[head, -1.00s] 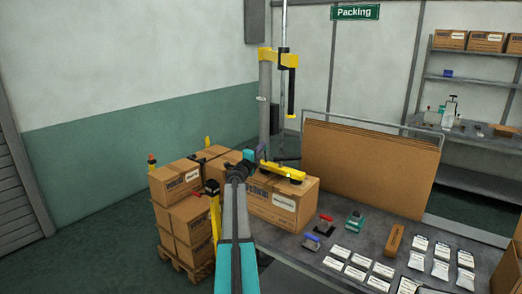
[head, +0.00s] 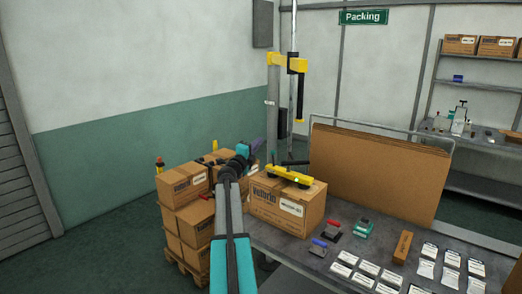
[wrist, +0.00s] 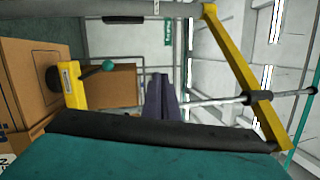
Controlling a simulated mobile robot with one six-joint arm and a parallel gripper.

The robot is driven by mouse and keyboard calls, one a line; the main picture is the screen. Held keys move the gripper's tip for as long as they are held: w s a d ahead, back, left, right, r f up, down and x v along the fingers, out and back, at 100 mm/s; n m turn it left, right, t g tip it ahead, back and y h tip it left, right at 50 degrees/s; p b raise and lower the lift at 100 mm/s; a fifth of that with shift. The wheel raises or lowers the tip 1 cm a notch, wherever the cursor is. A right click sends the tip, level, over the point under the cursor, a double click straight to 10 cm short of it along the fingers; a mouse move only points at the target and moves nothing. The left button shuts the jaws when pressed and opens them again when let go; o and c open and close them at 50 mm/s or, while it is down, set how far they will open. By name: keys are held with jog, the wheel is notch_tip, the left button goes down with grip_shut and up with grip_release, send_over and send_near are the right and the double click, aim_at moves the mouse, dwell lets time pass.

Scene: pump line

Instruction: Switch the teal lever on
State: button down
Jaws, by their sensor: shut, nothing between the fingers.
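A yellow lifter bar (head: 287,176) lies on top of a large carton (head: 275,210) in the head view. The wrist view, turned on its side, shows the yellow bar (wrist: 74,85) with a dark lever ending in a teal ball knob (wrist: 109,66). My gripper (head: 257,146) has purple fingers, shut and empty, in the air left of the bar and carton. The fingers also show in the wrist view (wrist: 160,98), apart from the knob.
A yellow-capped lifting post (head: 287,62) stands behind the carton. Stacked cartons (head: 190,220) are on a pallet at left. Flat cardboard sheets (head: 365,178) stand on the bench, with small tools and labelled packets in front. Open air lies above the carton.

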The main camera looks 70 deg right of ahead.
jog(key=shift+w+a+r, duration=0.25)
jog(key=shift+a+r, duration=0.55)
jog(key=shift+a, duration=0.25)
